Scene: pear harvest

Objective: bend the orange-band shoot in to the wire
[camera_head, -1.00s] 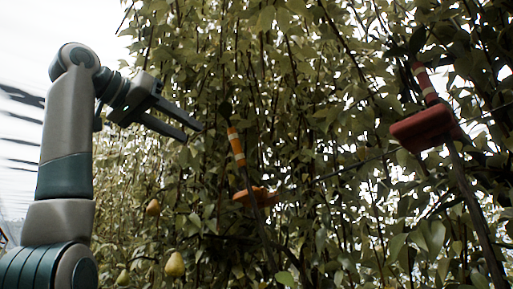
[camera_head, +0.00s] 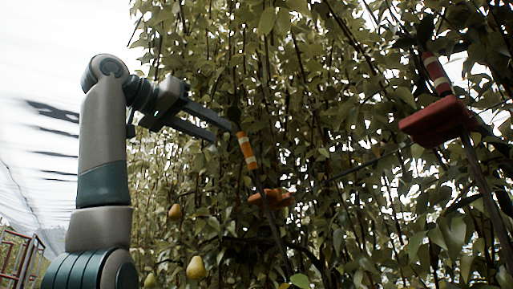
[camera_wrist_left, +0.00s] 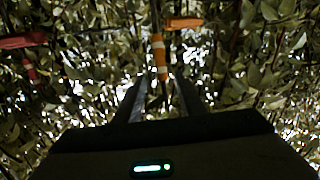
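The shoot with an orange-and-white band (camera_head: 247,152) rises, slightly tilted, in front of the foliage in the head view. An orange clip-like piece (camera_head: 272,198) is beside it lower down, on or near the wire; contact is unclear. My left gripper (camera_head: 224,131) is open, its fingertips just left of the band. In the left wrist view, the band (camera_wrist_left: 159,50) stands ahead of the fingers (camera_wrist_left: 163,73), its end showing between the two fingertips. I cannot tell whether the fingers touch it. The orange piece (camera_wrist_left: 184,23) is beyond. My right gripper is not in view.
A second shoot with a red-and-white band (camera_head: 435,73) and a red piece (camera_head: 437,121) stands at the right. Dense leaves and branches fill the middle and right. Pears (camera_head: 196,268) hang below the gripper.

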